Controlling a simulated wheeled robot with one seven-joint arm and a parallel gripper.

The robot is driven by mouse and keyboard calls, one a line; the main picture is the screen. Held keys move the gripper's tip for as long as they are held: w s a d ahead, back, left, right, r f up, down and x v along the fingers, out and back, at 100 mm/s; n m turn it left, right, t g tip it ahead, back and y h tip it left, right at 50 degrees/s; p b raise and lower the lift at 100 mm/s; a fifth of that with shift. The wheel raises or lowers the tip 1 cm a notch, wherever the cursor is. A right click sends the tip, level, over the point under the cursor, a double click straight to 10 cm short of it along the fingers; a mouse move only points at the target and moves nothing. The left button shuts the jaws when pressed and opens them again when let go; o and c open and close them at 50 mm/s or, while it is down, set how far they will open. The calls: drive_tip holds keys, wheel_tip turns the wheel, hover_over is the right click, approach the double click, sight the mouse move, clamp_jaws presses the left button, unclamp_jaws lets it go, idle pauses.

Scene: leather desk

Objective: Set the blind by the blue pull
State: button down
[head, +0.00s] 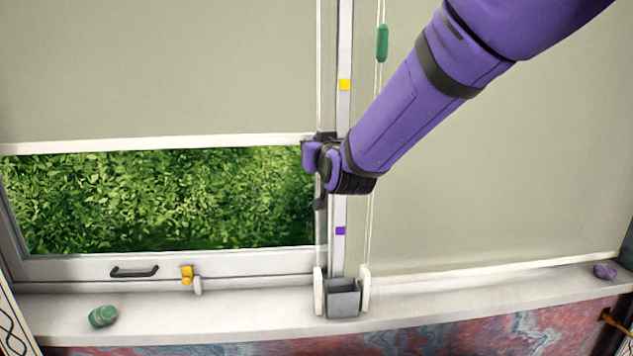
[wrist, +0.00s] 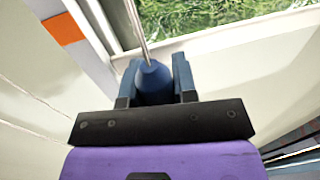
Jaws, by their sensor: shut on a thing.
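The blue pull (wrist: 152,84) sits between the two fingers of my gripper (wrist: 157,76) in the wrist view, with its cord running up from its tip. My gripper (head: 318,148) is shut on it in front of the centre post. In the head view the gripper hides the pull. The left blind (head: 160,70) is partly lowered. Its white bottom bar (head: 150,144) is about level with my gripper, with green foliage showing below. The post carries a yellow mark (head: 344,85) above my gripper and a purple mark (head: 340,231) below. An orange mark (wrist: 62,28) shows in the wrist view.
The right blind (head: 500,190) is lowered nearly to the sill, and a green pull (head: 382,43) hangs on its cord. A grey box (head: 343,300) stands at the post's foot. A green stone (head: 103,316) and a purple stone (head: 605,271) lie on the sill (head: 230,318).

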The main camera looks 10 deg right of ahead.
wheel_tip(320, 180, up, 12)
idle(0.3)
drive_tip(key=c, duration=0.9)
unclamp_jaws()
drive_tip(key=s+d, duration=0.2)
drive_tip(key=s, duration=0.8)
drive_tip(key=shift+s, duration=0.3)
drive_tip(key=shift+d, duration=0.1)
